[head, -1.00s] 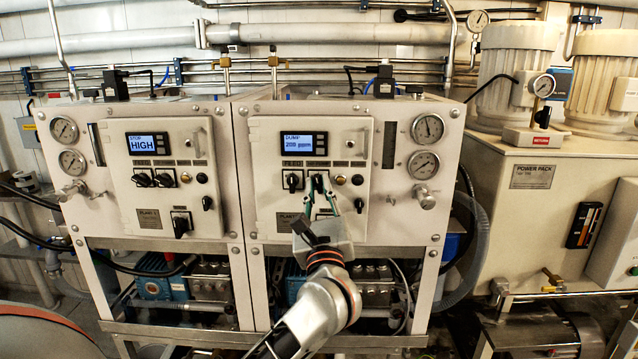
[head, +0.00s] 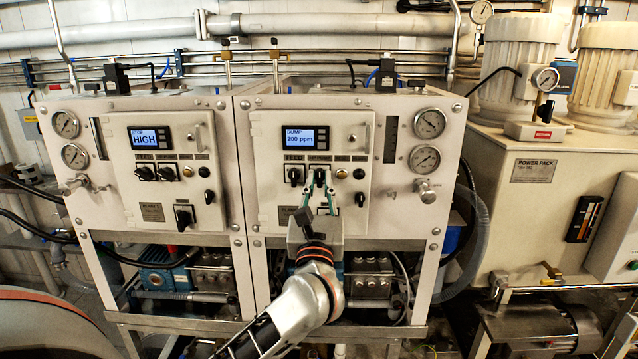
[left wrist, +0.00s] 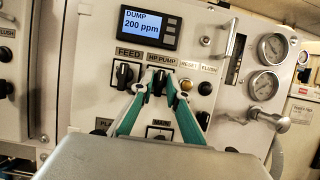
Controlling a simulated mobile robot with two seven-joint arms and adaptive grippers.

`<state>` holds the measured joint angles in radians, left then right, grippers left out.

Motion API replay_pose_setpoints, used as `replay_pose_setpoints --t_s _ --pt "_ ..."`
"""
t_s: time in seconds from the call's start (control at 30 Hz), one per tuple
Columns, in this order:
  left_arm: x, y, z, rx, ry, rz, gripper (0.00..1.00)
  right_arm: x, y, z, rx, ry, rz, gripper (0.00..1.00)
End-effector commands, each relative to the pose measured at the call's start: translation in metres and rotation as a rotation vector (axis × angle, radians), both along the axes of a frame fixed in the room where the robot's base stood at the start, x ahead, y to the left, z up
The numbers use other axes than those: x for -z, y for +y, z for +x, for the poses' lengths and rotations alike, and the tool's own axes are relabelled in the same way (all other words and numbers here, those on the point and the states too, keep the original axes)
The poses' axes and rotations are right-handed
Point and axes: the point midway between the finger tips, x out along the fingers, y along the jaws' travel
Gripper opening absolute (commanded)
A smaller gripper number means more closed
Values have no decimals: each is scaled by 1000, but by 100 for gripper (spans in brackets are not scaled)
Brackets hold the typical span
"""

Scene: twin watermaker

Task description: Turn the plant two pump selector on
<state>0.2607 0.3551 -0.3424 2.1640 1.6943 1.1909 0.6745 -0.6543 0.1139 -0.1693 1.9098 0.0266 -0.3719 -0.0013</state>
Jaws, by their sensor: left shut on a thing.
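The plant two panel (head: 272,212) is on the right-hand cabinet in the head view. Its black HP PUMP selector (head: 319,176) sits below the display, right of the FEED selector (head: 294,175). My left gripper (head: 319,190) reaches up from below and is shut on the HP PUMP selector. In the left wrist view, the green-and-white fingers of the gripper (left wrist: 160,88) flank the HP PUMP selector (left wrist: 158,79), whose handle looks about upright. The FEED selector (left wrist: 124,75) is just left of the fingers. The MAIN switch (left wrist: 158,132) is partly hidden below. My right gripper is not in view.
The display (left wrist: 151,25) reads DUMP, 200 ppm. An amber button (left wrist: 186,85) and a black button (left wrist: 205,88) are right of the fingers. Gauges (head: 425,158) and a protruding valve (head: 425,190) are farther right. The plant one panel (head: 166,170) is at left.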

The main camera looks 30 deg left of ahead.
Motion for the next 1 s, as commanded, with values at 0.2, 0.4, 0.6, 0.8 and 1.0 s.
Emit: replay_pose_setpoints --t_s 0.2,0.4,0.6,0.8,1.0 --pt "-7 2 -1 -6 -12 8 25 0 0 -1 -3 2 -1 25" --pt "-4 1 -1 -4 -7 4 25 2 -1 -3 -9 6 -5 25" --pt "5 -8 -15 -1 -4 2 25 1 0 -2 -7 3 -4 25" --pt "21 -27 -47 -2 -3 1 25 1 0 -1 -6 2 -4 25" --pt "35 -44 -76 -3 -5 4 25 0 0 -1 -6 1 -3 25"
